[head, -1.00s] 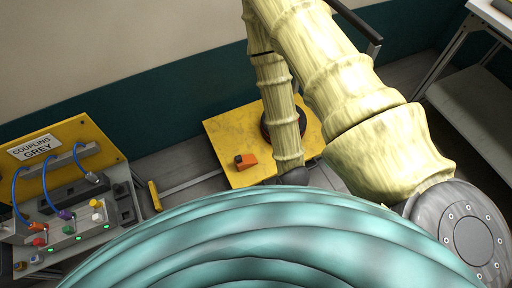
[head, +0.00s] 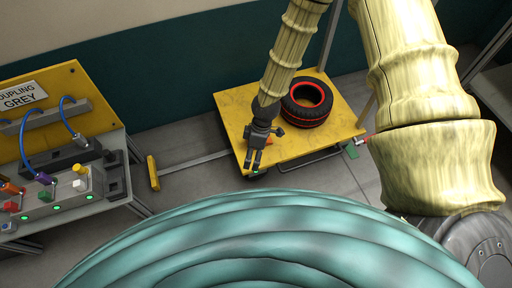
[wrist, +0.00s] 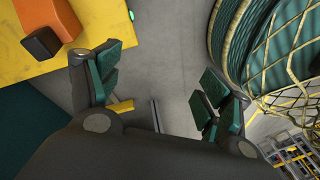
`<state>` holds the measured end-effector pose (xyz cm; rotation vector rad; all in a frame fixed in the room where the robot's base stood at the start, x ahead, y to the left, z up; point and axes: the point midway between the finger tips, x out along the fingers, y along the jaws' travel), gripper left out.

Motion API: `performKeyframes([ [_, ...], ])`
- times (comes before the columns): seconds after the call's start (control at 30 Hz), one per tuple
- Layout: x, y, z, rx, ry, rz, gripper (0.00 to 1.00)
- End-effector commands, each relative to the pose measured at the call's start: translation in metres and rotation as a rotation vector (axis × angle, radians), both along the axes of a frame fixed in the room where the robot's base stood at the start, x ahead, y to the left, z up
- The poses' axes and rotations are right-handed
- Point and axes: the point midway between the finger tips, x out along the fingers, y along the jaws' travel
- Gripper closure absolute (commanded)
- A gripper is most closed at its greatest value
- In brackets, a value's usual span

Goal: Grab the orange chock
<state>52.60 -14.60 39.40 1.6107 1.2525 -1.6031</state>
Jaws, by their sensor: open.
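The orange chock (wrist: 62,18) shows at the top left of the wrist view with a black block (wrist: 40,42) at its end, on the yellow platform (wrist: 100,20). In the head view the chock is mostly hidden behind my gripper (head: 253,164); only a little orange shows. My gripper is open and empty, its two green-padded fingers spread in the wrist view (wrist: 163,90). It is over the front left part of the yellow platform in the head view. The chock lies outside the gap between the fingers, beyond the left finger in the wrist view.
A black tyre with red rings (head: 307,100) lies on the platform, right of my gripper. A green and red item (head: 352,150) is at the platform's right edge. A coupling panel (head: 50,95) with blue cables stands at left. Grey floor (head: 190,150) lies between.

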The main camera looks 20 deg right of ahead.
Motion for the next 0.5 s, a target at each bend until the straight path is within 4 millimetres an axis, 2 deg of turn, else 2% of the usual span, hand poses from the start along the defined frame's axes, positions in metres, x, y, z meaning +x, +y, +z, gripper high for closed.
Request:
performKeyframes([
  [0.03,0.017,-0.003,-0.016,-0.007,-0.024,0.05,0.21],
  [0.2,0.067,-0.019,-0.029,-0.06,-0.092,0.238,0.21],
  [0.4,0.118,-0.04,-0.033,-0.139,-0.161,0.405,0.21],
  [0.5,0.134,-0.048,-0.03,-0.17,-0.183,0.457,0.21],
])
